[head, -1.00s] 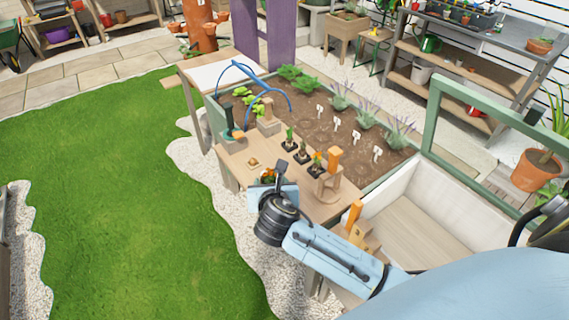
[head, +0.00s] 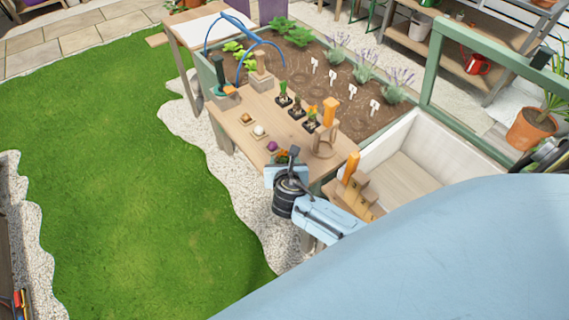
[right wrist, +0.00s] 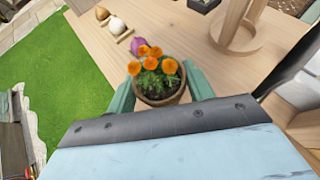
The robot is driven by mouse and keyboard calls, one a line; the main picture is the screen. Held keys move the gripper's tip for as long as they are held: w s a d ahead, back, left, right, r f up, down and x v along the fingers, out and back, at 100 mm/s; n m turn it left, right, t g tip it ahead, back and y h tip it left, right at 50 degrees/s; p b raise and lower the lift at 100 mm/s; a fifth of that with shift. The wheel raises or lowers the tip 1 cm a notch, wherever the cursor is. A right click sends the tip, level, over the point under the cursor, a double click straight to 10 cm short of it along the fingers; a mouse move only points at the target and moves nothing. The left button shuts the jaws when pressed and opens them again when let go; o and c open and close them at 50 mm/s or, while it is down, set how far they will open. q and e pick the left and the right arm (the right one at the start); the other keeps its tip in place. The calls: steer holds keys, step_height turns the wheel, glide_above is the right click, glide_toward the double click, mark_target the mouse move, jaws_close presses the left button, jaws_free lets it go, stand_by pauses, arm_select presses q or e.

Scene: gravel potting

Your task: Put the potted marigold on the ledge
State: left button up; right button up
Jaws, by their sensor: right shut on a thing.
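The potted marigold (right wrist: 157,75) has several orange flowers in a round brown pot. In the right wrist view it sits between the green fingertips of my right gripper (right wrist: 158,92), which is shut on the pot. In the head view the marigold (head: 283,157) shows just beyond my right gripper (head: 284,168), at the near end of the wooden ledge (head: 245,137), partly hidden by the gripper. I cannot tell whether the pot touches the wood. My left gripper is not in view.
A purple bulb (head: 272,146) and a white bulb (head: 259,130) lie near the marigold. Seedlings in black pots (head: 298,113) and a wooden stand with an orange-handled tool (head: 328,125) are on the same ledge. A soil bed (head: 310,75) lies behind, and a wooden bin (head: 410,170) is at the right.

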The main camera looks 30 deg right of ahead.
steer(key=shift+r, duration=0.1)
steer(key=shift+f, duration=0.2)
steer(key=o, duration=1)
steer(key=shift+r, duration=0.1)
